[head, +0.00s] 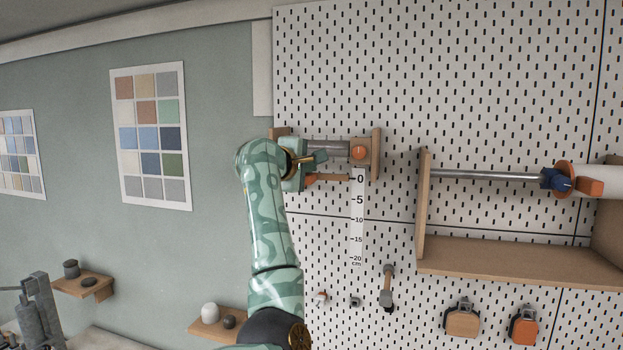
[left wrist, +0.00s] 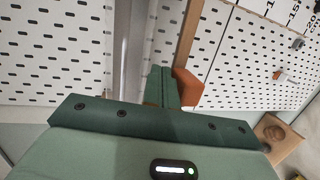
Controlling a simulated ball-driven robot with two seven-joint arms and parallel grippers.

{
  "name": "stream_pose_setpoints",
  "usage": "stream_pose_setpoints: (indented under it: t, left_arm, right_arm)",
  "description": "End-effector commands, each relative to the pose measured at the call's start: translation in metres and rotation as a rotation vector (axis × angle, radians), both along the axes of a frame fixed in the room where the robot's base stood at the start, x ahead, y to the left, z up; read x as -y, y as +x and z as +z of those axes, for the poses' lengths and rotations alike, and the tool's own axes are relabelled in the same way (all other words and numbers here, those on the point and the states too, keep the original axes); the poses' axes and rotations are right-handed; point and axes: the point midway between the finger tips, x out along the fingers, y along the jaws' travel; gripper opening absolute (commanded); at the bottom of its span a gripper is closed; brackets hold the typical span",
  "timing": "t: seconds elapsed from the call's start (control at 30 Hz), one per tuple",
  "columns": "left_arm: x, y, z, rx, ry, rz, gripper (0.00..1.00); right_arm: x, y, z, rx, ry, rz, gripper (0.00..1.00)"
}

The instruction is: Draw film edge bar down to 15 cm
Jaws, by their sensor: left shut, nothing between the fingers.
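The film edge bar (head: 334,178) is a thin wooden strip with an orange tab (head: 311,178) at its left end. It lies level by the 0 mark of the white scale (head: 357,222). Above it the grey film roll (head: 328,147) sits between two wooden brackets. My left gripper (head: 306,165) is at the left end of roll and bar, covering part of both. In the left wrist view my green fingers (left wrist: 163,80) are shut and empty, right beside the orange tab (left wrist: 187,88). The wooden bar (left wrist: 189,32) runs up behind them; contact is unclear. My right gripper is not seen.
To the right, a wooden shelf (head: 520,262) and a metal rod with a blue clamp (head: 556,180) stick out from the pegboard (head: 440,80). A hammer-like tool (head: 387,288) and small pegs hang below the scale. The board beside the scale is clear.

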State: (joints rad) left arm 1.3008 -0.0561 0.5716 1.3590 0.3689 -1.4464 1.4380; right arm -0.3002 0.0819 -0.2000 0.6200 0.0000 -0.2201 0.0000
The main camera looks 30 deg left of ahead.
Motion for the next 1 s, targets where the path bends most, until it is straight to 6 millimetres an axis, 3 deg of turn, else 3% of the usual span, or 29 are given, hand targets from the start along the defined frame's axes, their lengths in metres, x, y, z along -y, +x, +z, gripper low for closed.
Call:
stream_pose_setpoints:
  t: [0.33, 1.0]
  left_arm:
    - [0.0, 0.0, -0.005, 0.0, 0.0, 0.0, 0.0]
    - [0.0, 0.0, -0.06, -0.002, -0.001, 0.0, 0.0]
  right_arm:
    - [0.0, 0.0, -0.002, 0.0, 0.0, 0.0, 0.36]
    - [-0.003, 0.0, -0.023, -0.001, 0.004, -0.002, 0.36]
